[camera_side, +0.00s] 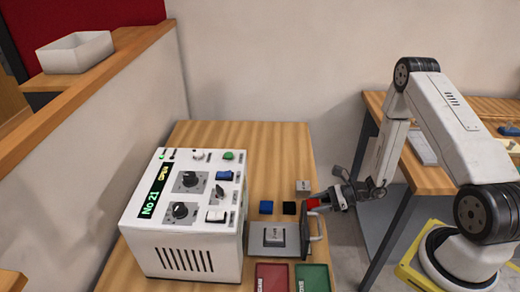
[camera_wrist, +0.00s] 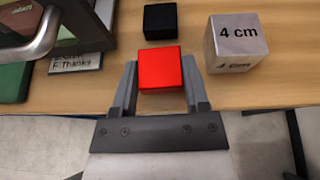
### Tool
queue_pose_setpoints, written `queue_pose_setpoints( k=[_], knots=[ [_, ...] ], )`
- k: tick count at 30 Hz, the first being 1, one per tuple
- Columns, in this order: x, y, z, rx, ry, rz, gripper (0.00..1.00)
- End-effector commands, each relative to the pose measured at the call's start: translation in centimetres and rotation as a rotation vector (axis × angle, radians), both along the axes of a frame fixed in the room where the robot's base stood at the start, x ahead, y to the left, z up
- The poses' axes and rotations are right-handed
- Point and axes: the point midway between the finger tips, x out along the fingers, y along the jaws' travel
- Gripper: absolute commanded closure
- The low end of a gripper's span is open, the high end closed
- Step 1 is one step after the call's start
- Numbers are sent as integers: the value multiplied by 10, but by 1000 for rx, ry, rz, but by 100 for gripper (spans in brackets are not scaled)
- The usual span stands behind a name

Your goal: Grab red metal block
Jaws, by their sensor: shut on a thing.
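The red metal block (camera_wrist: 160,69) is between the two fingers of my gripper (camera_wrist: 160,88) in the wrist view, near the table's edge. My gripper is shut on it, with one finger against each side. In the side view the red block (camera_side: 313,204) shows at the tip of my gripper (camera_side: 322,201), at the right edge of the wooden table. Whether the block touches the table or is lifted is hard to tell.
A black block (camera_wrist: 161,21) and a silver cube marked 4 cm (camera_wrist: 236,43) are close by. A blue block (camera_side: 266,207) lies further left. A metal handle (camera_side: 318,229) and plate (camera_side: 262,240) stand near my gripper. The white machine (camera_side: 188,215) fills the table's left.

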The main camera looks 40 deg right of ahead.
Motion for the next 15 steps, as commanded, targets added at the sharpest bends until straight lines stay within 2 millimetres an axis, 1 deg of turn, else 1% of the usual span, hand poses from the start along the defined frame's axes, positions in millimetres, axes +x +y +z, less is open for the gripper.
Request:
queue_pose_setpoints(
  k=[5, 15],
  knots=[
    [0, 0, 19, -1, -2, 0, 100],
    [-39, 6, 65, 0, -1, -2, 100]
  ],
)
